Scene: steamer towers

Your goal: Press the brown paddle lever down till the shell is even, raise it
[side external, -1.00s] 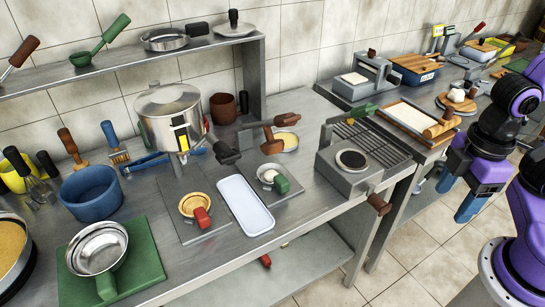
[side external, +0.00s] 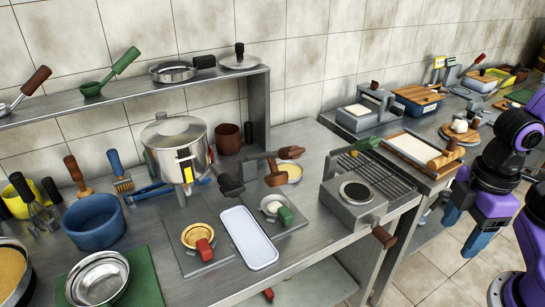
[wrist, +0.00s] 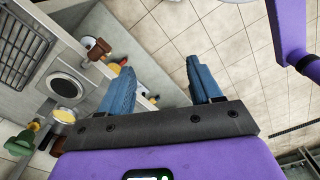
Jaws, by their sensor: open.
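A brown paddle-shaped lever (side external: 275,174) stands beside a round yellow shell (side external: 291,171) at the middle of the steel counter in the side external view. Another brown piece (side external: 291,152) lies just behind it; I cannot tell whether they are joined. The lever partly hides the shell, so its evenness cannot be told. My gripper (side external: 462,230) hangs in free air right of the counter, well away from the lever. In the wrist view my gripper (wrist: 160,68) has its two blue fingers wide apart, with nothing between them.
A grey block with a round plate (side external: 356,192) and a brown knob (side external: 384,237) stands between my gripper and the lever. Red-handled (side external: 204,250) and green-handled (side external: 286,215) shell stations flank a white tray (side external: 248,238). A steel pot (side external: 172,146) stands behind.

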